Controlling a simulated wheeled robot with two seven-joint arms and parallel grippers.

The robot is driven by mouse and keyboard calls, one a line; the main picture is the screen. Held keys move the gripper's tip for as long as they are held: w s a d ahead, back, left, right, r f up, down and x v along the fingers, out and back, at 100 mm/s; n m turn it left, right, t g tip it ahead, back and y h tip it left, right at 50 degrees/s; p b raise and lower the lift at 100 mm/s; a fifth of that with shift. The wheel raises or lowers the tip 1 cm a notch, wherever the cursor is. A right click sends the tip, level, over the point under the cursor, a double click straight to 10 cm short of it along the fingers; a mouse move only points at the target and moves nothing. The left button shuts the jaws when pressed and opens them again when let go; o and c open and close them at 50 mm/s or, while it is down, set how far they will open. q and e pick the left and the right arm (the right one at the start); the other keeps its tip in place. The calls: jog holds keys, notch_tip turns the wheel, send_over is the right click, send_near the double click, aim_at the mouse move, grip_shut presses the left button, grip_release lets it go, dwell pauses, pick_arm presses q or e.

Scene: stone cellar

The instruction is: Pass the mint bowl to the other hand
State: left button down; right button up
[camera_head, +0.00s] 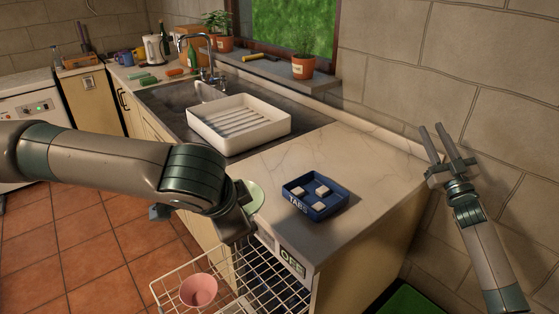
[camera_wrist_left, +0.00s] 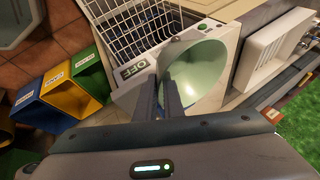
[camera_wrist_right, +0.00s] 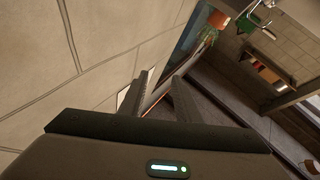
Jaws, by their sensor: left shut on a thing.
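The mint bowl (camera_head: 253,196) shows in part behind my left gripper, near the front edge of the worktop. My left gripper (camera_head: 243,222) is shut on its rim; my own arm hides part of the grip. In the left wrist view the bowl (camera_wrist_left: 196,72) shows its round inside, empty, with the two fingers (camera_wrist_left: 167,95) close together at its rim. My right gripper (camera_head: 434,134) is at the far right in front of the stone wall, fingers apart and empty. It also shows empty in the right wrist view (camera_wrist_right: 160,92), well apart from the bowl.
A blue tabs tray (camera_head: 315,207) with several white blocks lies on the worktop (camera_head: 372,165). A white dish rack (camera_head: 268,143) stands by the sink. Below, a pulled-out wire basket (camera_head: 170,285) holds a pink bowl (camera_head: 198,290). Coloured bins (camera_wrist_left: 45,90) stand on the floor.

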jog(key=s+a+r+n+g+y, duration=0.2)
jog(key=a+r+n+g+y, duration=0.45)
jog(key=a, duration=0.45)
jog(key=s+a+r+n+g+y, duration=0.3)
jog(key=a+r+n+g+y, duration=0.15)
jog(key=a+n+y, duration=0.4)
jog(key=s+a+r+n+g+y, duration=0.2)
jog(key=a+r+n+g+y, duration=0.5)
jog(key=a, duration=0.7)
jog(key=n+g+h, duration=0.8)
jog(key=n+h, duration=0.1)
send_over(262, 197)
notch_tip(262, 197, down, 6)
jog(key=d+f+t+h, duration=0.3)
jog(key=f+h, duration=0.3)
jog(key=h, duration=0.5)
jog(key=shift+d+f+n, duration=0.25)
jog(key=shift+d+n, duration=0.05)
jog(key=shift+d, duration=0.05)
jog(key=shift+s+a+f, duration=0.1)
jog(key=shift+f, duration=0.05)
jog(key=x, duration=1.1)
jog(key=shift+a+f, duration=0.15)
jog(key=shift+f, duration=0.2)
